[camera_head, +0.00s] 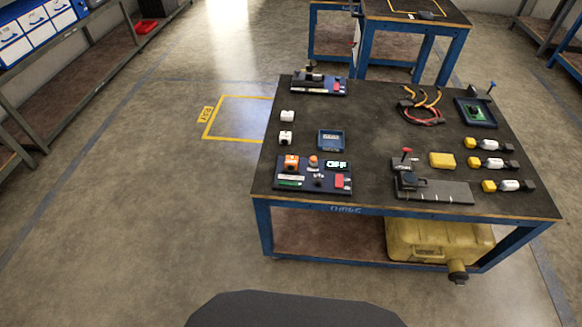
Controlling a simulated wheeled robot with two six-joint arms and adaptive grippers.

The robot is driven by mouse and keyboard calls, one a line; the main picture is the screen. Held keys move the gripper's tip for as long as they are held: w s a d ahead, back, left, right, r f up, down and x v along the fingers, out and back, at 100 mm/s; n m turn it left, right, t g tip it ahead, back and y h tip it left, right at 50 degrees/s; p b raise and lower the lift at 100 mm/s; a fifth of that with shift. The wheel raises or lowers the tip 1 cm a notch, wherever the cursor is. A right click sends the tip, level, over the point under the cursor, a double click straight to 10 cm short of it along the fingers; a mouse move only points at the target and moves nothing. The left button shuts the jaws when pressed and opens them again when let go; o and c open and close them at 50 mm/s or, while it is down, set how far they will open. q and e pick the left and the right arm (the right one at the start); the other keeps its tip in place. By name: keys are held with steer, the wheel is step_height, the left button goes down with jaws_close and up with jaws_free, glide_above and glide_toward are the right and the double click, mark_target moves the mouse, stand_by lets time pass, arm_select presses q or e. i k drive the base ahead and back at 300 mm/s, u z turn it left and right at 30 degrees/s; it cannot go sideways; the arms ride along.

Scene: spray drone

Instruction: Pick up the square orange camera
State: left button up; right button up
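The square orange camera (291,162) is a small orange block with a light face. It sits at the back left of a dark blue panel (326,190) on the near left part of the black-topped table (370,150). A small rounder orange item (313,160) is just right of it. Neither of my grippers shows in the head view.
Two white cube-like items (287,116) and a blue tray (330,140) lie behind the panel. A clamp-like fixture (430,187), a yellow block (442,160), cables (422,108) and several yellow-white parts (490,163) occupy the right. Floor left of the table is clear.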

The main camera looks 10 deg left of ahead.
mark_target(292, 162)
steer(key=k, duration=1.25)
steer(key=z, duration=0.65)
steer(key=i, duration=0.65)
steer(key=z, duration=0.8)
steer(key=i, duration=0.9)
steer(key=u, duration=0.75)
steer(key=i, duration=0.65)
steer(key=u, duration=0.65)
